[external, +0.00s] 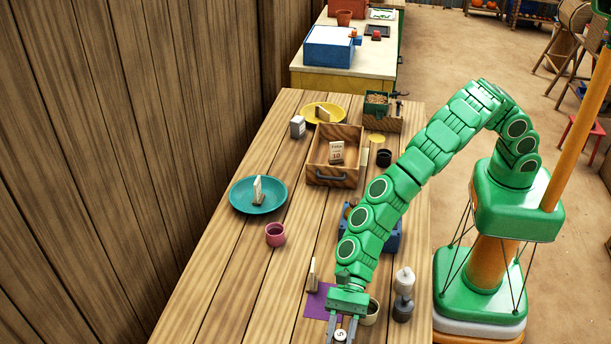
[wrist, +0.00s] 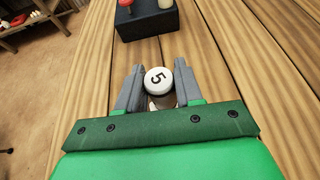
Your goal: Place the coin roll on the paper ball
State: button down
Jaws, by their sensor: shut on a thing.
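A white, round-topped piece marked 5, which looks like the coin roll (external: 340,336), is between the fingers of my gripper (external: 338,341) at the bottom edge of the external view. In the wrist view, the coin roll (wrist: 158,80) sits between the two grey fingers of my gripper (wrist: 159,88), which are shut on it. Something pale shows just below it there; I cannot tell whether that is the roll's side or another thing. I cannot make out the paper ball in either view; the area under my gripper is largely hidden.
A purple cloth (external: 318,302) with a standing card (external: 312,274), a beige cup (external: 371,314) and a grey-white grinder (external: 404,283) are close to my gripper. A dark block with pegs (wrist: 148,24) lies ahead in the wrist view. Bare planks lie left of the cloth.

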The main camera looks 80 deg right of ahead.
jog(key=shift+f, duration=0.1)
jog(key=c, duration=0.7)
grip_release()
jog(key=shift+c, duration=0.2)
jog(key=shift+v, duration=1)
jog(key=v, duration=1)
jog(key=shift+w, duration=0.1)
